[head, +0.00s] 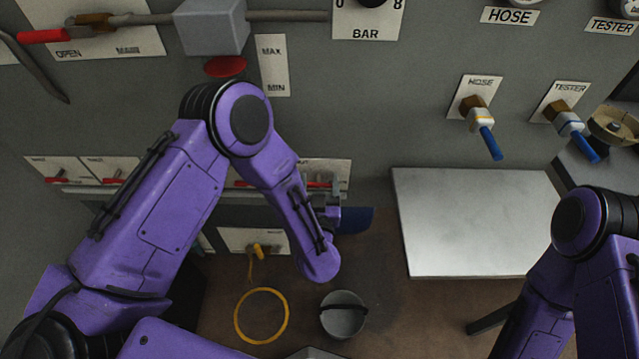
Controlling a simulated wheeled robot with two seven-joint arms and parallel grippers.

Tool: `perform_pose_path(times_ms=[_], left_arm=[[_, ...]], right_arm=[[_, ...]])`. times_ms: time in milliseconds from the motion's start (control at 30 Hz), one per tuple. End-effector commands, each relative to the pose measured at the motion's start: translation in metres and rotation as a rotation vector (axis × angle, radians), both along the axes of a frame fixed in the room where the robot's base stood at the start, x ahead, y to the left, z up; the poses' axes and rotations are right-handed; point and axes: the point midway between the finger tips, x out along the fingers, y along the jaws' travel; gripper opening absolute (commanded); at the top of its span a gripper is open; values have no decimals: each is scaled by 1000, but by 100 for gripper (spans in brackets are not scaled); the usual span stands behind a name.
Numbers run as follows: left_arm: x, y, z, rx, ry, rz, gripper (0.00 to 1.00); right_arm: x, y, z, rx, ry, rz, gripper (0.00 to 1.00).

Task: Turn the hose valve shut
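The hose valve (484,128) is on the grey panel at the upper right, under a small HOSE plate. Its blue-tipped handle points down and slightly right. My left arm reaches in from the left and bends down at its elbow. The grey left gripper (328,208) shows partly beside the forearm, near the lower panel edge, well left of and below the valve. Its fingers are too hidden to tell open from shut. My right arm comes in at the lower right, and its gripper is out of view. Nothing touches the valve.
A similar TESTER valve (571,126) sits right of the hose valve. A bare metal board (478,222) lies below both. A red-handled OPEN lever (45,36) is at the upper left. A grey bucket (343,318) and yellow ring (261,315) are low in the picture.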

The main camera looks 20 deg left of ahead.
Motion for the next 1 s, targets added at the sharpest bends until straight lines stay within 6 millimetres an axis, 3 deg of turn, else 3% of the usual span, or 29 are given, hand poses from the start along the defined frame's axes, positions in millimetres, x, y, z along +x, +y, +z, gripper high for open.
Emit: perform_pose_path(times_ms=[467, 1000], left_arm=[[0, 0, 0, -94, -27, -2, 39], [-1, 1, 0, -551, -157, 0, 39]], right_arm=[[0, 0, -1, 0, 0, 0, 43], [0, 0, -8, 0, 0, 0, 43]])
